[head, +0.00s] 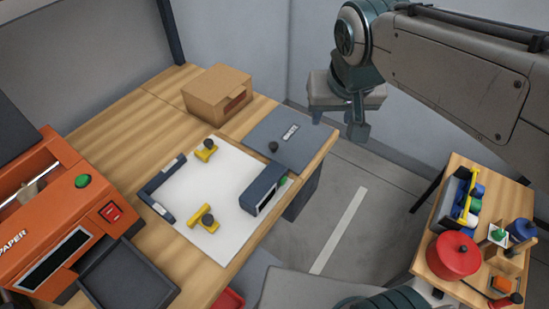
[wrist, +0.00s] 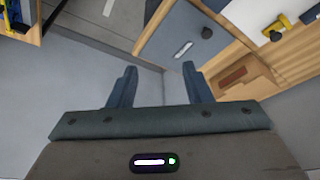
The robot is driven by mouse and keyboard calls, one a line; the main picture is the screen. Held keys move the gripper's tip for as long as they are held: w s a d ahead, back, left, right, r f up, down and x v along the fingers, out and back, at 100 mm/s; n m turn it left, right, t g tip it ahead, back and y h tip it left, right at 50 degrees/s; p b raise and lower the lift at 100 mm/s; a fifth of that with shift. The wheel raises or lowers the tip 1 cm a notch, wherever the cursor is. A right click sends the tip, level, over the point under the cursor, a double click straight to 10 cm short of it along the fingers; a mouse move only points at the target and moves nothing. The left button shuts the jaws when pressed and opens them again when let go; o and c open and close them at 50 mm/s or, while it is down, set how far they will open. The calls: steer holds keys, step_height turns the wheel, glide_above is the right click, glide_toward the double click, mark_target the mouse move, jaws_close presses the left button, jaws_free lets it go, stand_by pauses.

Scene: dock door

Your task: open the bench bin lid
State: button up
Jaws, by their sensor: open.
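The bench bin lid (head: 305,152) is a flat grey-blue panel at the far right corner of the wooden bench, and it lies shut. It has a small black knob (head: 273,147) and a pale label. In the wrist view the lid (wrist: 172,30) shows at the top, with its knob (wrist: 207,32) near its right edge. My gripper (head: 338,124) hangs to the right of the lid in the head view, apart from it. In the wrist view my gripper (wrist: 159,75) is open, with nothing between its fingers.
A cardboard box (head: 212,96) stands behind the lid. A white sheet (head: 205,185) with yellow clamps (head: 206,150) and a dark blue block (head: 262,189) lies in front. An orange paper machine (head: 60,205) is left. A small table (head: 455,180) with a red pot (head: 453,257) stands right.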

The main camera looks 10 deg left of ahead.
steer(key=n+b, duration=0.2)
steer(key=b, duration=0.3)
glide_toward(274, 144)
steer(key=shift+y, duration=0.4)
steer(key=x, duration=0.8)
steer(key=shift+s+d, duration=0.1)
steer(key=shift+d, duration=0.25)
jaws_close()
steer(key=shift+r, duration=0.1)
